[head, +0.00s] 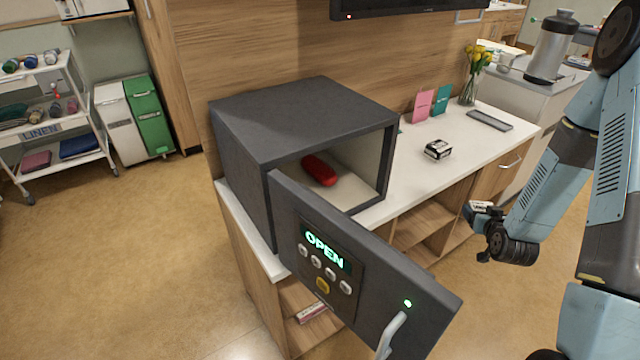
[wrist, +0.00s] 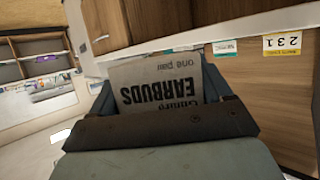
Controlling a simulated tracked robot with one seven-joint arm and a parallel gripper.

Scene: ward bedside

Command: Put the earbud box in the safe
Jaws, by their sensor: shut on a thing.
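My gripper (head: 476,212) is at the right in the head view, in front of the cabinet and below the level of its top. It is shut on the earbud box (wrist: 160,85), which reads "EARBUDS" and "one pair" upside down in the wrist view. In the head view only a small white and dark end of the box shows at the gripper. The safe (head: 290,120) is a dark grey box on the left end of the cabinet top. Its door (head: 375,285) is swung open toward the camera and its display reads "OPEN". A red case (head: 319,170) lies inside on the light floor.
A small black-and-white box (head: 438,149) lies on the white cabinet top (head: 420,185) right of the safe. Pink (head: 422,105) and teal (head: 442,100) cards, a flower vase (head: 470,80) and a grey remote (head: 489,120) stand or lie farther back. The open door juts out in front.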

